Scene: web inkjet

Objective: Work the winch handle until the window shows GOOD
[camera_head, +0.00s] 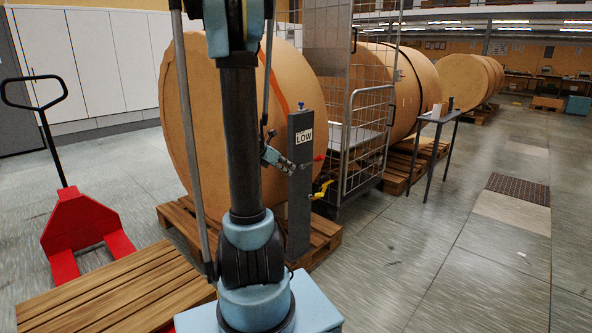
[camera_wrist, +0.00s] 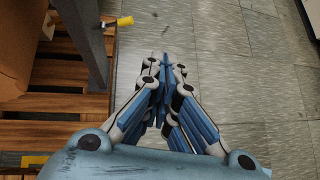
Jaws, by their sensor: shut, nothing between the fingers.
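A dark grey winch post (camera_head: 299,215) stands in front of a large brown roll, and its window (camera_head: 304,137) reads LOW. A yellow handle (camera_head: 322,190) sticks out low on the post's right side. In the wrist view the post (camera_wrist: 88,45) is at upper left, with the yellow handle grip (camera_wrist: 124,21) beside it. My gripper (camera_head: 289,168) is in front of the post in the head view, above and left of the handle. In the wrist view my gripper (camera_wrist: 166,62) has its blue fingers together, empty, apart from the handle.
The large roll (camera_head: 178,110) rests on a wooden pallet (camera_head: 325,232). A wire cage trolley (camera_head: 362,140) stands just right of the post. A red pallet truck (camera_head: 75,225) and another pallet (camera_head: 110,290) are at left. A small table (camera_head: 437,118) stands farther back. The floor at right is open.

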